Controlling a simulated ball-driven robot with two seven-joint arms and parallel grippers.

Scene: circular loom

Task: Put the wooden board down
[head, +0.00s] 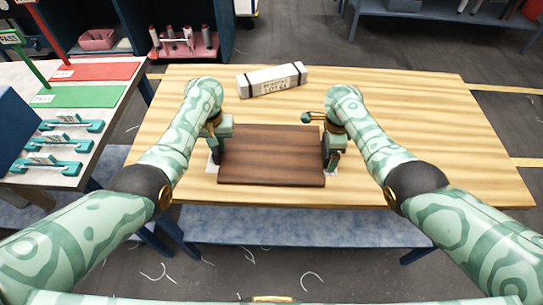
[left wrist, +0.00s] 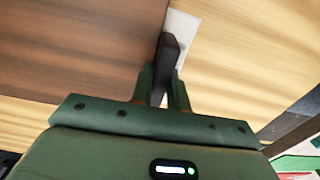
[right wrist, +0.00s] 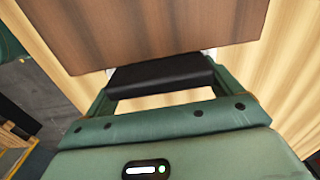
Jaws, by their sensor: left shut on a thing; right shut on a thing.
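The dark brown wooden board (head: 271,157) is over the front middle of the light wooden table, lying roughly level. I cannot tell whether it touches the tabletop. My left gripper (head: 215,150) is shut on a black handle at the board's left edge; the handle (left wrist: 167,55) shows between the fingers in the left wrist view. My right gripper (head: 334,153) is shut on the black handle at the right edge, which shows in the right wrist view (right wrist: 160,75). A white patch (left wrist: 184,27) lies on the table by the left handle, and another is partly visible by the right.
The light wooden table (head: 430,130) has free room to the right. A white box with black bands (head: 272,80) lies behind the board.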

